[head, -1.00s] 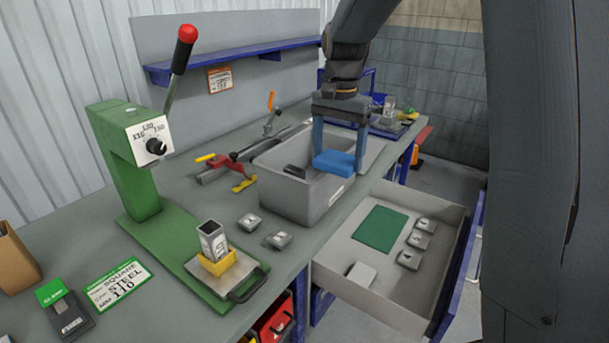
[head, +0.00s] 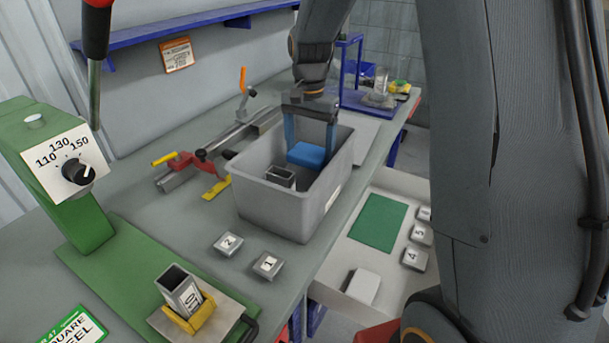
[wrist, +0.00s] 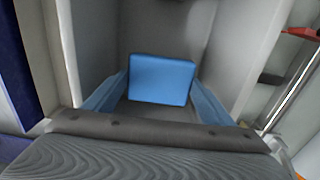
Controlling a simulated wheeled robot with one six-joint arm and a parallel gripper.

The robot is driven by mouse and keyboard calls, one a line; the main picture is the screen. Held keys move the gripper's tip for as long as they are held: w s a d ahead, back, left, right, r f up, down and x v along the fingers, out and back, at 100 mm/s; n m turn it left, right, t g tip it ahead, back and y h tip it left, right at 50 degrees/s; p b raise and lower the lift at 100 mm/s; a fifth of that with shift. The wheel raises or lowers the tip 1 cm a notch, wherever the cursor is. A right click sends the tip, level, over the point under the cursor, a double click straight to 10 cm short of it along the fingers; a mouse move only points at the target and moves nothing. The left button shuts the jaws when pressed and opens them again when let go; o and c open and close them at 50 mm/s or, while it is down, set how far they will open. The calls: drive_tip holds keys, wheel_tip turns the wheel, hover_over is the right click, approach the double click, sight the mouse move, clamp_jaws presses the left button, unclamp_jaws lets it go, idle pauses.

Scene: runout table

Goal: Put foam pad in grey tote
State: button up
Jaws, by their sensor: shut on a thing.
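The blue foam pad (head: 306,155) is held between the two blue fingers of my gripper (head: 308,148). In the wrist view the pad (wrist: 161,79) sits between the fingertips (wrist: 160,85), with grey tote walls around it. The grey tote (head: 275,208) stands on the bench near its front edge. My gripper reaches down into the tote's opening, and the pad is at or below the rim level. I cannot tell whether the pad touches the tote floor. A dark-ended square steel tube (head: 281,178) also stands inside the tote.
Numbered grey blocks (head: 267,265) lie on the bench in front of the tote.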

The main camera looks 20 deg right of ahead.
sight(309, 152)
drive_tip(key=shift+f+p, duration=0.75)
drive_tip(key=shift+f, duration=2.65)
drive_tip(key=shift+f, duration=0.1)
drive_tip(key=o, duration=1)
wheel_tip(309, 152, up, 12)
drive_tip(key=b, duration=0.3)
